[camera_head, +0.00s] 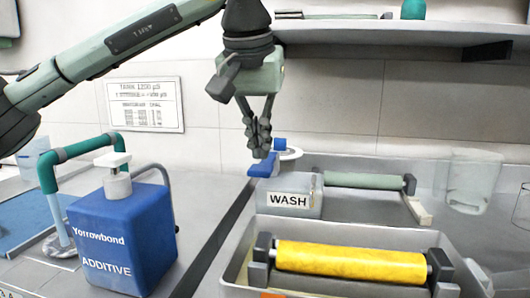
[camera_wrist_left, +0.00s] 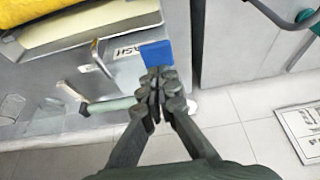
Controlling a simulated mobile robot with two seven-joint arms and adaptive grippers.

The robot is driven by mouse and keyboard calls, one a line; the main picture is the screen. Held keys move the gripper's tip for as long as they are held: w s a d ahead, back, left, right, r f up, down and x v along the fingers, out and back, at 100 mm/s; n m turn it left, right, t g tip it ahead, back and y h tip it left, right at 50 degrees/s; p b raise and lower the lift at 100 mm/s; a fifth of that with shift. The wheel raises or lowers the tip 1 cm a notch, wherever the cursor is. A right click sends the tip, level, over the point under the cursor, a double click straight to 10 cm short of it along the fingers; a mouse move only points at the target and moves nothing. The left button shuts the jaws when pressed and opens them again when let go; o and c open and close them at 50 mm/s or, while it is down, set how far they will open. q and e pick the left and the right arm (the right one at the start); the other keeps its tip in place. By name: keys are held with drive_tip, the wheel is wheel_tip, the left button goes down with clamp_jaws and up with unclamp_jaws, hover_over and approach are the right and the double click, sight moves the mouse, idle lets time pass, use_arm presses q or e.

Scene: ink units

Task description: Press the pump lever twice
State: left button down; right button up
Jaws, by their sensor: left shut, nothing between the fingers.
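A blue lever-like paddle (camera_head: 263,167) sticks up beside the grey box labelled WASH (camera_head: 291,196). In the left wrist view the blue paddle (camera_wrist_left: 157,54) lies just beyond my fingertips. My left gripper (camera_head: 260,146) points down above the paddle, its fingers shut and empty. It also shows in the left wrist view (camera_wrist_left: 157,98). I cannot tell whether the fingertips touch the paddle. A blue jug labelled Yorrowbond ADDITIVE (camera_head: 124,238) with a white cap (camera_head: 115,169) stands at the left. My right gripper is not in view.
A metal tray (camera_head: 236,277) holds a yellow roller (camera_head: 350,262) at the front right. A pale green roller (camera_head: 362,181) lies behind it. Clear glass vessels (camera_head: 472,180) stand at the right. A shelf (camera_head: 400,34) overhangs the back, and a teal pipe (camera_head: 46,172) rises behind the jug.

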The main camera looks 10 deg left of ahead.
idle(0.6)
use_arm(q)
wheel_tip(320, 180, up, 2)
drive_tip(key=shift+r+p, duration=0.1)
drive_tip(key=shift+p, duration=0.95)
wheel_tip(320, 180, up, 2)
drive_tip(key=shift+r+p, duration=0.1)
drive_tip(key=shift+p, duration=0.25)
drive_tip(key=shift+r, duration=0.8)
